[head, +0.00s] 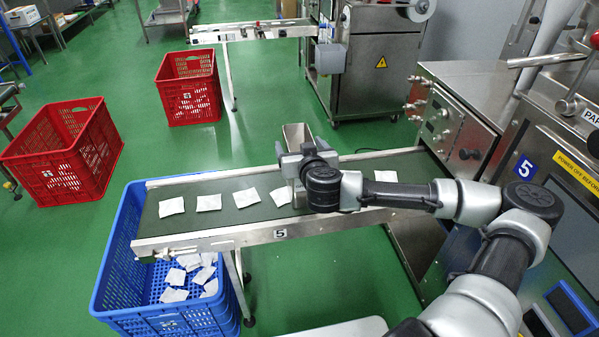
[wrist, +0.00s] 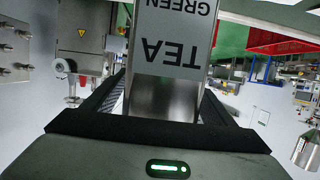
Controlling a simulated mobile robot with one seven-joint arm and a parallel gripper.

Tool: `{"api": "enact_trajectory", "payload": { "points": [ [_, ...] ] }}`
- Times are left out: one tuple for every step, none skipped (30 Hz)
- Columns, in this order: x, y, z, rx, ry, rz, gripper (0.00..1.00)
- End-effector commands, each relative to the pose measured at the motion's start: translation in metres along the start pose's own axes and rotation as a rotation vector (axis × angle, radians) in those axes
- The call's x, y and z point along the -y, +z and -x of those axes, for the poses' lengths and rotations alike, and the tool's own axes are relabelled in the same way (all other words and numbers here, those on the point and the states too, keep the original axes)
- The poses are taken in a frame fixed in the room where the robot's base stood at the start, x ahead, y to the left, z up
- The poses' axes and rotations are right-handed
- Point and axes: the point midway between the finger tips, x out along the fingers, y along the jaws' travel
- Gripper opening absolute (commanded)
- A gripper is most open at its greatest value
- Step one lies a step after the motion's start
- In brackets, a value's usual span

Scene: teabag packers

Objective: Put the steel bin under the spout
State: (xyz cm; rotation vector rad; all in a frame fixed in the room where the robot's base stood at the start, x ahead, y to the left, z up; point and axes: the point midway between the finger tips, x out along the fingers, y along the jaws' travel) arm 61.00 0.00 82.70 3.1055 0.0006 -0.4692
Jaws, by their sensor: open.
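The steel bin (head: 296,134) is a tall, narrow metal container, partly hidden by my gripper (head: 297,160) over the conveyor belt in the head view. In the wrist view the bin (wrist: 170,95) is large, with an upside-down label reading GREEN TEA. My gripper is open, with its dark fingers on either side of the bin; I cannot tell if they touch it. The bin's lower part shows just below my gripper in the head view, at the belt. I cannot make out the spout with certainty.
The conveyor belt (head: 225,190), marked 5, carries several teabags. A blue crate (head: 128,225) with teabags stands under its left end. Two red crates (head: 190,85) (head: 62,150) stand on the green floor. Steel machines (head: 375,75) (head: 455,115) stand at the back and right.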

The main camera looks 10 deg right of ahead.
Motion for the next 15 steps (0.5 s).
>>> {"api": "enact_trajectory", "payload": {
  "points": [
    [0.0001,-0.0005,0.0000,0.000,0.000,0.000,0.78],
    [0.0001,-0.0005,0.0001,0.000,0.000,0.000,0.78],
    [0.0001,-0.0005,0.0002,0.000,0.000,0.000,0.78],
    [0.0001,-0.0005,0.0003,0.000,0.000,0.000,0.78],
    [0.0001,-0.0004,0.0003,0.000,0.000,0.000,0.76],
    [0.0001,-0.0004,0.0003,0.000,0.000,0.000,0.70],
    [0.0001,-0.0004,0.0004,0.000,0.000,0.000,0.65],
    [0.0001,-0.0004,0.0004,0.000,0.000,0.000,0.60],
    [0.0001,-0.0003,0.0004,0.000,0.000,0.000,0.53],
    [0.0001,-0.0003,0.0004,0.000,0.000,0.000,0.48],
    [0.0001,-0.0003,0.0004,0.000,0.000,0.000,0.43],
    [0.0001,-0.0003,0.0005,0.000,0.000,0.000,0.36],
    [0.0001,-0.0003,0.0005,0.000,0.000,0.000,0.31],
    [0.0001,-0.0002,0.0005,0.000,0.000,0.000,0.26],
    [0.0001,-0.0002,0.0005,0.000,0.000,0.000,0.19]
  ]
}}
